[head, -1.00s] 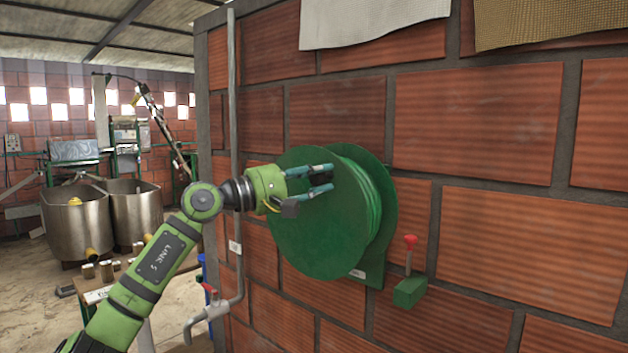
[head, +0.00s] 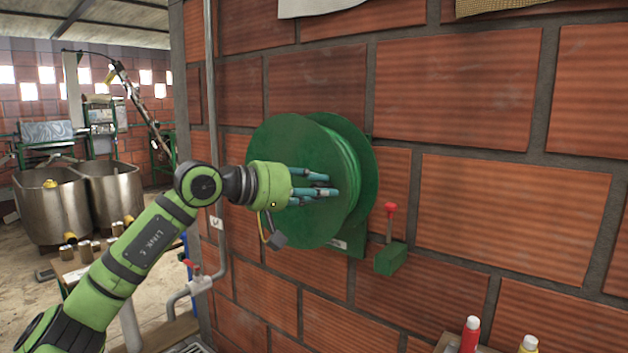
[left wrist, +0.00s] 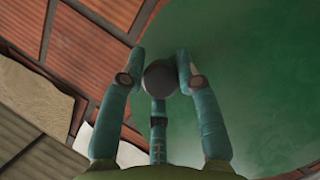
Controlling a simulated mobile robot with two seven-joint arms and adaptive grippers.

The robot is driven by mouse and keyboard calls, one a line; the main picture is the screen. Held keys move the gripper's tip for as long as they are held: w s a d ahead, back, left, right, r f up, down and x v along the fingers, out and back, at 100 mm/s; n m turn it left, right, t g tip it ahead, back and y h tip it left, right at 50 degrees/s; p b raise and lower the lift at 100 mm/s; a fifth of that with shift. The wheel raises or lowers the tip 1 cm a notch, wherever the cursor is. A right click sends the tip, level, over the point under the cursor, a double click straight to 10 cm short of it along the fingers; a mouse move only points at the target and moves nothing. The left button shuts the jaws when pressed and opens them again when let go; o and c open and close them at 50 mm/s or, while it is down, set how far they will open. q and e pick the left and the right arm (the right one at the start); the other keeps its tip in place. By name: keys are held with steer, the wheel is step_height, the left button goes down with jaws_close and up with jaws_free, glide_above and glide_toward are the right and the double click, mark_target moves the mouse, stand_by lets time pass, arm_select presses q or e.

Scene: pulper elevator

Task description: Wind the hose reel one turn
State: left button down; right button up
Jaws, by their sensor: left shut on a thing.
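The green hose reel (head: 290,140) is mounted on the brick wall, with green hose (head: 343,165) wound between its two discs. My left gripper (head: 328,184) is at the front disc, near its middle height in the head view. In the left wrist view my left gripper (left wrist: 160,75) has its teal fingers closed around a dark round crank knob (left wrist: 160,78) standing out from the green disc. In the head view the fingers hide the knob. My right gripper is in neither view.
A green block with a red-knobbed lever (head: 390,258) is on the wall right of the reel. A grey pipe with a red-handled tap (head: 198,283) runs left of it. Red (head: 470,333) and yellow-capped (head: 528,344) bottles stand at the bottom right. Steel tanks (head: 60,212) are at the far left.

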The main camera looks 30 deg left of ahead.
arm_select(q)
steer(key=shift+d+f+m, duration=0.15)
steer(key=shift+f+m, duration=0.45)
steer(key=shift+f, duration=0.35)
steer(key=c, duration=0.9)
jaws_free()
steer(key=shift+c, duration=0.2)
steer(key=shift+r, duration=0.1)
